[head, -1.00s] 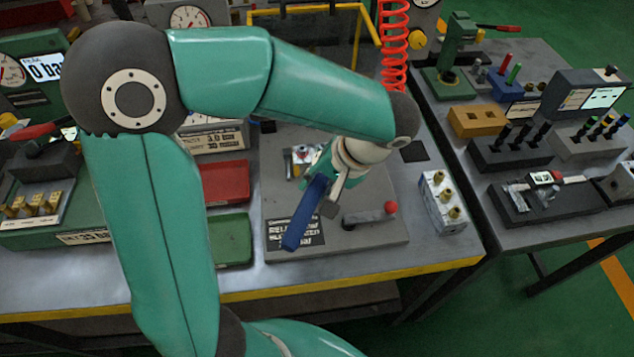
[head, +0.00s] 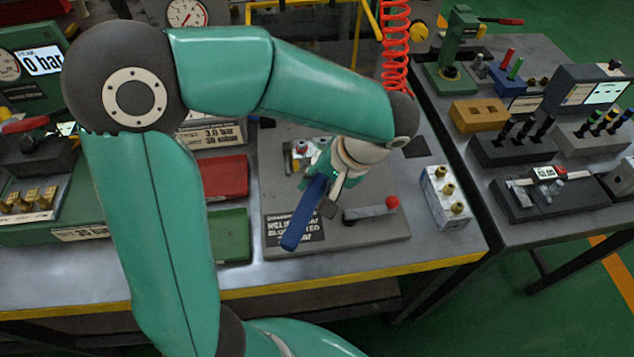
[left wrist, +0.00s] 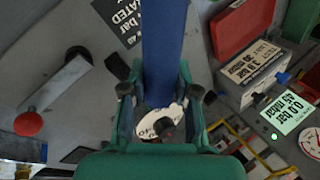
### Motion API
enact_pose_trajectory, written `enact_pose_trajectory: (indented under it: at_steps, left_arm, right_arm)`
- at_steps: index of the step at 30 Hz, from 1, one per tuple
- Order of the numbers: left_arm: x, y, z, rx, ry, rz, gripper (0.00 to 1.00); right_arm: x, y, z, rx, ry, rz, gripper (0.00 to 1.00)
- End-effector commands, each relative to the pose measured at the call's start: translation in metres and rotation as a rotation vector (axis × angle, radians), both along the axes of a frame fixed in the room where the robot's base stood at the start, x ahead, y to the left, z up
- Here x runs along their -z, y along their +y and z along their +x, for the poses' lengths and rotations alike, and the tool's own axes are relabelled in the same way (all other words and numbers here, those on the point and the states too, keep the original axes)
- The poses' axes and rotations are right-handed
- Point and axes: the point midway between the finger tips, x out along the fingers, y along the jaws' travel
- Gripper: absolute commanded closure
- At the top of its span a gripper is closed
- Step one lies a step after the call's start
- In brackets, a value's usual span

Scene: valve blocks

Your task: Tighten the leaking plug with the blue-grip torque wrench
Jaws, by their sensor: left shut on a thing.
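The torque wrench's blue grip (head: 304,213) points down and left from my left gripper (head: 330,190) in the head view. My left gripper is shut on the wrench. In the left wrist view the blue grip (left wrist: 163,45) runs up from between the fingers (left wrist: 160,108), above a pale round part with a dark knob (left wrist: 162,124). A small metal block with a reddish fitting (head: 300,147) shows just behind the gripper on the grey plate (head: 385,235). The arm and gripper hide the wrench's head and any plug under it. My right gripper is not in view.
A lever with a red ball (head: 392,202) stands right of the wrench on the plate. A silver block with brass plugs (head: 440,203) is farther right. Red (head: 226,177) and green (head: 228,236) trays lie left. A second table (head: 560,220) holds tools and a display.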

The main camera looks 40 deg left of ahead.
Motion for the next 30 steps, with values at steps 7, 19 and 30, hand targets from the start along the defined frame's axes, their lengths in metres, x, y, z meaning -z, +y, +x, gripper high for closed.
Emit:
enact_pose_trajectory:
  at_steps: [7,19,30]
  left_arm:
    - [-0.001,0.002,0.0,0.011,-0.002,0.001,1.0]
    - [0.0,0.019,-0.005,0.122,-0.003,0.0,1.0]
    - [-0.001,0.025,-0.006,0.163,-0.002,0.001,1.0]
  right_arm:
    - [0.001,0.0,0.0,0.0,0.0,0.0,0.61]
    - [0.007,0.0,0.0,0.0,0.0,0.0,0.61]
    - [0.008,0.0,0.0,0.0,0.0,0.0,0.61]
